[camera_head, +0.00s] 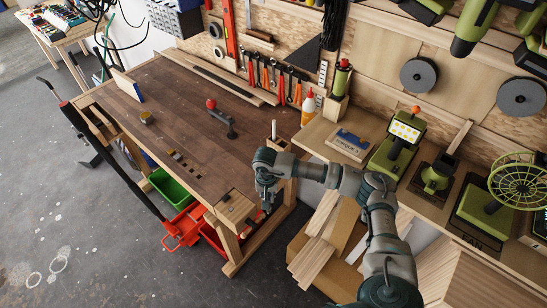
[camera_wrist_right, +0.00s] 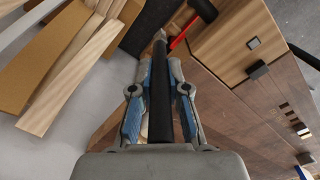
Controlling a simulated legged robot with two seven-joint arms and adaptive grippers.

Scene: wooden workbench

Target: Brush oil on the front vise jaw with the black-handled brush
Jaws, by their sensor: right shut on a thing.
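My right gripper (camera_head: 265,195) is over the near right corner of the workbench (camera_head: 170,100). It is shut on the black-handled brush (camera_wrist_right: 160,100), whose dark handle runs between the fingers in the right wrist view. A small pale tip shows at the brush's far end; the bristles are too small to make out. The front vise jaw (camera_head: 236,208) is the pale wooden block at the bench's near end. It also shows in the right wrist view (camera_wrist_right: 225,48), to the right of the brush and apart from it. My left gripper is not in view.
Green and red bins (camera_head: 172,188) sit beneath. A side shelf with green tools (camera_head: 398,145) is at right. The bench middle is mostly clear.

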